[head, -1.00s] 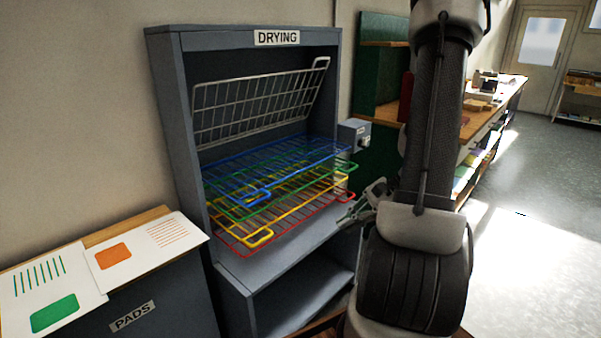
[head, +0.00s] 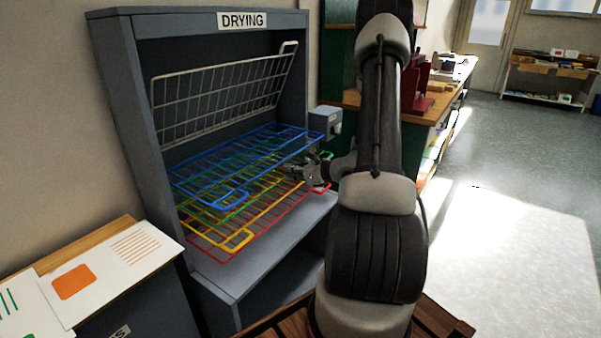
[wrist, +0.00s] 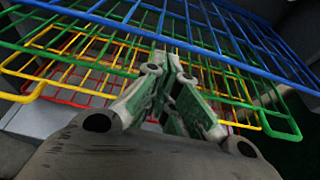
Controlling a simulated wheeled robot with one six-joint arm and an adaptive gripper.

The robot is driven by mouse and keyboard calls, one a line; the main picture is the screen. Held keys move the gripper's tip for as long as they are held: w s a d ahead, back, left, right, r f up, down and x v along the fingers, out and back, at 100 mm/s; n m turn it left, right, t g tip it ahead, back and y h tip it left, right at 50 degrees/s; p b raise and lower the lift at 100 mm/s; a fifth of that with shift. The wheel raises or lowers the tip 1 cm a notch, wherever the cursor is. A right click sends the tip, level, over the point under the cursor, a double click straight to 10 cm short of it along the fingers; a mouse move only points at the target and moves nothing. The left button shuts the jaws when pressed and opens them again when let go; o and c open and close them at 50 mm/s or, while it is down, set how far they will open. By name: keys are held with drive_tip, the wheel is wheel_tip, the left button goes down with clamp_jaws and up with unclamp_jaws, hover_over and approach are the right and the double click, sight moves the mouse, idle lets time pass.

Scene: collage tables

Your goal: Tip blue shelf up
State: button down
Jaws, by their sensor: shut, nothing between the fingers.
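The blue wire shelf (head: 228,205) lies roughly level, topmost of the lowered shelves in the grey drying rack. Its front bar also crosses the upper part of the wrist view (wrist: 250,70). My gripper (head: 306,174) is at the right front of the rack, close to the shelves' edges. In the wrist view my gripper (wrist: 167,62) has its fingers together and empty, pointing into the rack with the tips just below the blue front bar in the picture. I cannot tell whether they touch a wire.
A white wire shelf (head: 215,98) is tipped up above the blue one. Green, yellow and red shelves (head: 238,240) lie below it. A small grey box (head: 325,121) is on the rack's right side. A cabinet with paper sheets (head: 110,265) stands at left.

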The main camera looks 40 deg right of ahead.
drive_tip(key=shift+x, duration=1.55)
wheel_tip(320, 180, up, 15)
drive_tip(key=w+g+h, duration=0.2)
drive_tip(key=g, duration=0.3)
drive_tip(key=w+a+r+g, duration=0.1)
drive_tip(key=w+a+r, duration=0.3)
drive_tip(key=w+r, duration=0.6)
drive_tip(key=shift+w+a+r, duration=0.3)
drive_tip(key=shift+a+r, duration=0.05)
drive_tip(key=shift+r, duration=0.75)
